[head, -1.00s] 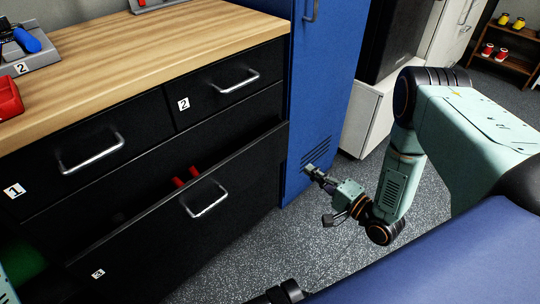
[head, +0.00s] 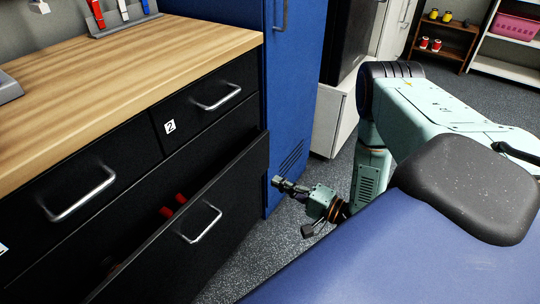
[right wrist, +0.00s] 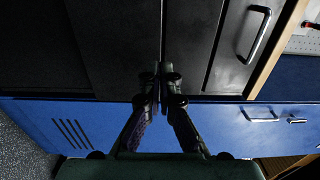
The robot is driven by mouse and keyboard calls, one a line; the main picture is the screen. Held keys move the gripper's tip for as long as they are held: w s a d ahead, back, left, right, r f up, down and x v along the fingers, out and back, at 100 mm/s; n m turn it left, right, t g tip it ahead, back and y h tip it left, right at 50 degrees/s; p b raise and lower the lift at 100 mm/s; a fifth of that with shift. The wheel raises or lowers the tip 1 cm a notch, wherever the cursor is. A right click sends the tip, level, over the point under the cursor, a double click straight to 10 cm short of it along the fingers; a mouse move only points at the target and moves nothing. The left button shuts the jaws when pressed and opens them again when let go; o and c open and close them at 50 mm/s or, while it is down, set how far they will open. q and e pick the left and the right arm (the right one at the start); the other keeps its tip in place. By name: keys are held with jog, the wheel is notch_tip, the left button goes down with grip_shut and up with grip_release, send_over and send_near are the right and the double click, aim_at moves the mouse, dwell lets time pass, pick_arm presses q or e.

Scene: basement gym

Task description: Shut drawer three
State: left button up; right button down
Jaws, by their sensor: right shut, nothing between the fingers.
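Drawer three (head: 222,214) is the wide lower black drawer with a silver bar handle (head: 201,222). It stands pulled out from the cabinet, and red items (head: 173,206) show inside it behind its front panel. My right gripper (head: 277,181) is shut and empty, to the right of the drawer front, near the blue locker. In the right wrist view its closed fingers (right wrist: 160,72) point toward black drawer fronts and a vertical gap between them. I cannot tell whether they touch. My left gripper is not in view.
Drawer two (head: 207,103) above is closed. A wooden worktop (head: 130,65) tops the cabinet. The blue locker (head: 293,95) stands right beside it. Grey floor (head: 290,228) is free in front.

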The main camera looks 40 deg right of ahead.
jog(key=b, duration=0.4)
send_near(238, 162)
jog(key=x, duration=0.5)
jog(key=shift+w+a, duration=0.15)
jog(key=shift+w, duration=0.05)
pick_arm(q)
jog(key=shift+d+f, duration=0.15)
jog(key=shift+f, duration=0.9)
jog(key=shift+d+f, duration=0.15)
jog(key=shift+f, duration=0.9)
pick_arm(e)
jog(key=shift+w+a+r, duration=0.1)
jog(key=shift+w+a, duration=0.15)
jog(key=shift+w, duration=0.4)
